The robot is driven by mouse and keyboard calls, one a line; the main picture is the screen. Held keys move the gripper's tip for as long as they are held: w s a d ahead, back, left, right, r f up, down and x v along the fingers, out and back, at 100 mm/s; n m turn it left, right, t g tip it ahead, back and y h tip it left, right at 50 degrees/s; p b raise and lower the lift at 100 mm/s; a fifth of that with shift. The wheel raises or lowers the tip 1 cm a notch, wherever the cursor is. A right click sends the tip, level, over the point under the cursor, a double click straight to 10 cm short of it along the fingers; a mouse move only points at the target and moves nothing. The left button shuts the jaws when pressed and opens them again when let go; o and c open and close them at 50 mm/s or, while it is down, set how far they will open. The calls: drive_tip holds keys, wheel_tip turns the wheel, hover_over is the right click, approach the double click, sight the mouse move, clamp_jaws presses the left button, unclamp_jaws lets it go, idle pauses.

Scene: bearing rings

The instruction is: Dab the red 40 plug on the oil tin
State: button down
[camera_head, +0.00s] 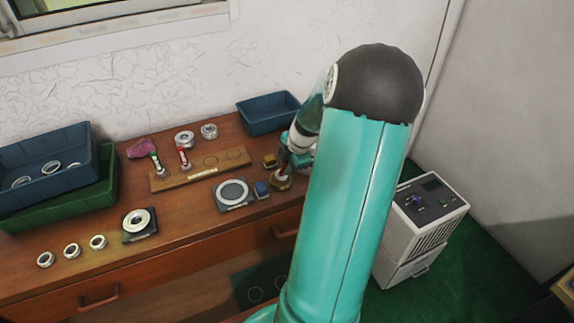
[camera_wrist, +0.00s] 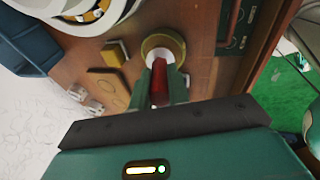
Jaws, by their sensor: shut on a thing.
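My gripper (camera_wrist: 160,86) is shut on a red-handled plug (camera_wrist: 159,80), upright between the two fingers in the wrist view. The oil tin (camera_wrist: 174,46), a round brass-coloured dish, lies right at the plug's far end. In the head view, the oil tin (camera_head: 281,184) sits near the right end of the wooden bench, directly below my gripper (camera_head: 286,158). The plug's lower end is at the tin's opening; I cannot tell whether it touches. The number on the held plug is not readable. My arm hides part of this area in the head view.
A yellow block (camera_head: 269,160) and blue block (camera_head: 261,189) stand near the tin. A blue bin (camera_head: 268,113) is behind; several rings lie left.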

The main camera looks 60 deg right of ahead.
drive_tip(key=shift+r, duration=3.5)
